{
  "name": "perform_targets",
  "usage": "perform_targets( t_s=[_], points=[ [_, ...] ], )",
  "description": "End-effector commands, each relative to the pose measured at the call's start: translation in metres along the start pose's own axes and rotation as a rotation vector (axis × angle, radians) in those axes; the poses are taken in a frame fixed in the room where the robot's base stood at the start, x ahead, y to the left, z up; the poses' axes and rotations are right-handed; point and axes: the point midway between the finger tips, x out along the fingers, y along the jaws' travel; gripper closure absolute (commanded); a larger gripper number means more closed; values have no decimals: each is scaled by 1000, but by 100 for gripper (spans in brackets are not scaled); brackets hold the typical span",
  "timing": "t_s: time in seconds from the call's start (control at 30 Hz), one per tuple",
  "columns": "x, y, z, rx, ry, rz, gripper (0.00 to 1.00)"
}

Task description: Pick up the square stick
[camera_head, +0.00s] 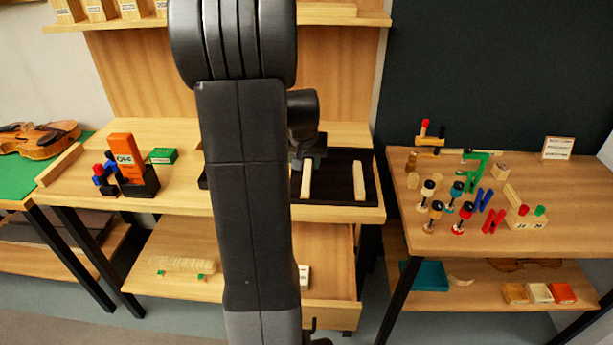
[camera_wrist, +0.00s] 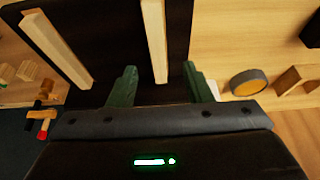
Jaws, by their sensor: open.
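Two pale wooden sticks lie apart in a black tray (camera_head: 333,190). One stick (camera_head: 306,180) is near the tray's middle, partly under my gripper (camera_head: 309,155); the other stick (camera_head: 359,181) is at the right. In the wrist view, the middle stick (camera_wrist: 154,40) lines up with the gap between the open fingers of my gripper (camera_wrist: 160,84), its near end around fingertip level. The other stick (camera_wrist: 57,48) slants outside the fingers at the left. Both look square-edged. Nothing is gripped. My arm hides the tray's left part in the head view.
A dark round disc with a yellow centre (camera_wrist: 249,82) and wooden blocks (camera_wrist: 290,79) lie right of the fingers in the wrist view. In the head view, an orange box (camera_head: 126,158) and green box (camera_head: 164,156) stand left. A side table (camera_head: 560,235) holds clamps.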

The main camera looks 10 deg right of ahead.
Motion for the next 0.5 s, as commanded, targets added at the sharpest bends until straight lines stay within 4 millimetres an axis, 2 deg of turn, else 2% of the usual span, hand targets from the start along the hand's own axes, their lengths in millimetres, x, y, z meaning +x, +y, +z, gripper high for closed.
perform_targets(
  t_s=[0.1, 0.33, 0.5],
  points=[
    [12, 0, 0, 0, -1, 0, 55],
    [25, 1, -1, 0, -2, 1, 55],
    [46, 4, -5, 0, -3, 0, 55]
  ],
)
